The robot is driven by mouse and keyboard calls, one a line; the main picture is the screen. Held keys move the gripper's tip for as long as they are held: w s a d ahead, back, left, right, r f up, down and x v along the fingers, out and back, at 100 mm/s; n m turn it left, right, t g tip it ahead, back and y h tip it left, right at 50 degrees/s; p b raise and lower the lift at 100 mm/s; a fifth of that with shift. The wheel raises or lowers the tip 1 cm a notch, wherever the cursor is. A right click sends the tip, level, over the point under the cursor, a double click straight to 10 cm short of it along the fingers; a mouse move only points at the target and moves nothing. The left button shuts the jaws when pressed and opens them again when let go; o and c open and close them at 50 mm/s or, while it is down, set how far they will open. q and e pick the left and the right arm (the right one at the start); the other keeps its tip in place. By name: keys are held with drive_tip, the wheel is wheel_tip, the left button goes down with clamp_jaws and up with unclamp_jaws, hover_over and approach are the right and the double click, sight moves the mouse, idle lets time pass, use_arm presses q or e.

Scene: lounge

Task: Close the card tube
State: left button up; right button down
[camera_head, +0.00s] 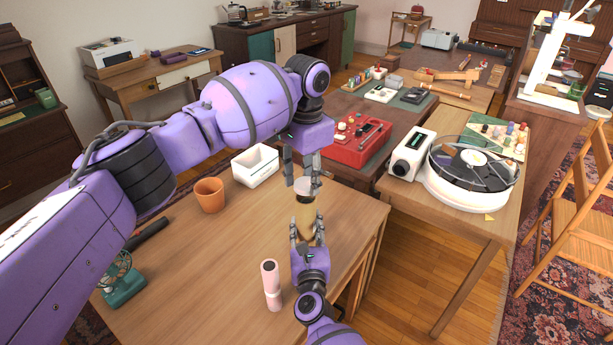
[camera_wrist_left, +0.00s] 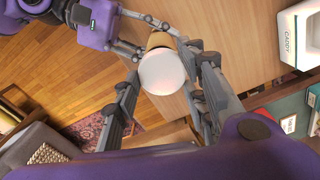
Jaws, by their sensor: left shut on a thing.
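The tan card tube (camera_head: 306,216) stands roughly upright near the table's right edge, between the fingers of my right gripper (camera_head: 307,232). The tube's side also shows behind the lid in the left wrist view (camera_wrist_left: 160,40). The pale round lid (camera_wrist_left: 162,73) is between the fingers of my left gripper (camera_wrist_left: 165,85), which is shut on it. In the head view, my left gripper (camera_head: 303,177) points down with the lid (camera_head: 303,187) directly over the tube's top. Fingers partly hide both.
On the wooden table (camera_head: 225,260) stand an orange-brown pot (camera_head: 210,195), a white box (camera_head: 255,165), a pink bottle (camera_head: 271,285) and a small teal fan (camera_head: 122,280). A red case (camera_head: 358,140) and a turntable (camera_head: 470,170) are on tables beyond. The middle of the table is clear.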

sight(306, 184)
use_arm(q)
drive_tip(key=shift+f, duration=0.9)
drive_tip(key=shift+f, duration=0.6)
drive_tip(key=o, duration=0.8)
wheel_tip(306, 184, up, 12)
idle(0.3)
use_arm(e)
drive_tip(key=c, duration=1)
unclamp_jaws()
drive_tip(key=shift+c, duration=0.2)
